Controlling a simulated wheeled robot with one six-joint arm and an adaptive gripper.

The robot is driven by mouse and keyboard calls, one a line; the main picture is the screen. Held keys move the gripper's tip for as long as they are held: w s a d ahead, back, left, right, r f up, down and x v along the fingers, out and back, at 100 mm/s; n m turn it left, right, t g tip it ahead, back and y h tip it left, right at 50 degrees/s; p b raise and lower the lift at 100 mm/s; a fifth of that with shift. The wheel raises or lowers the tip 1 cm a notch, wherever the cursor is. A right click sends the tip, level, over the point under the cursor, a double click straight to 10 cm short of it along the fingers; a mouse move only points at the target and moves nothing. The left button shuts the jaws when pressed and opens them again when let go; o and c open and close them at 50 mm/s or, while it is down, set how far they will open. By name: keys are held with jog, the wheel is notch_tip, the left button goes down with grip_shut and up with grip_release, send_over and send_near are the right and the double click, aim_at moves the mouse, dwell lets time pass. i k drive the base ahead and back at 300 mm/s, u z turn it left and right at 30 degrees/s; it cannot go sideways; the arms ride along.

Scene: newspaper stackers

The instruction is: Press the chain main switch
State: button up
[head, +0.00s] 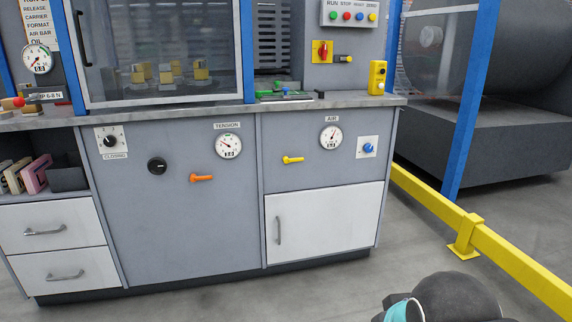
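No label reading "chain" is legible, so I cannot tell which control is the chain main switch. A red rotary switch on a yellow plate (322,51) is on the upper grey panel, below a box of coloured buttons (349,15). A yellow box with dark buttons (377,77) stands on the right end of the counter. A black knob on a white plate (110,140), labelled "CLOSING", and a blue knob on a white plate (368,147) are on the cabinet front. My gripper is not in view; only a dark, teal-banded part of my arm shows at the bottom right.
The grey cabinet (205,235) also carries TENSION and AIR gauges, an orange lever (201,178) and a yellow lever (293,160). A yellow rail (510,262) and blue post (462,130) bound the right side. Grey floor lies open before the cabinet.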

aim_at(323, 51)
jog(key=i, duration=0.9)
jog(key=u, duration=0.2)
